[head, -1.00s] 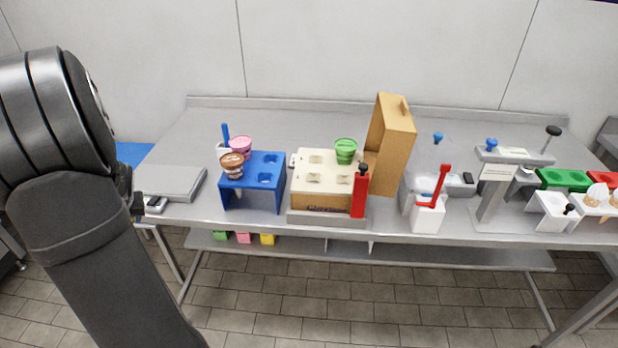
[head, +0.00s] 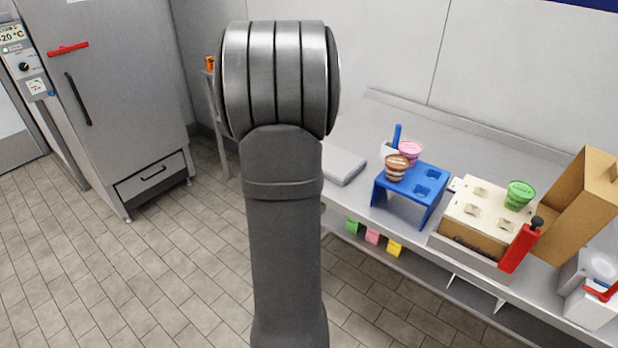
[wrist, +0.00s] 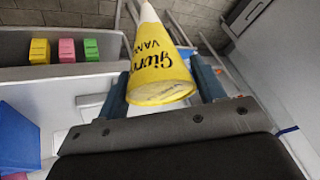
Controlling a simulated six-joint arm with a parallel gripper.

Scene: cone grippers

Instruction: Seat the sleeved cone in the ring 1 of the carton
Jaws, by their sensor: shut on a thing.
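My gripper (wrist: 160,75) is shut on the sleeved cone (wrist: 158,70), a yellow sleeve with dark lettering, in the wrist view. The cone lies between the two dark blue fingers, its narrow white tip pointing up in the picture and its wide end towards the palm. In the head view my arm hides the gripper and the cone. The carton (head: 470,243) stands on the bench at the right with a cream top with several openings. A green-topped cone (head: 520,194) sits at its back right. I cannot tell which opening is ring 1.
A blue rack (head: 411,182) left of the carton holds a brown-topped cone (head: 397,167) and a pink-topped one (head: 410,152). A freezer (head: 110,95) stands far left. Floor between is clear.

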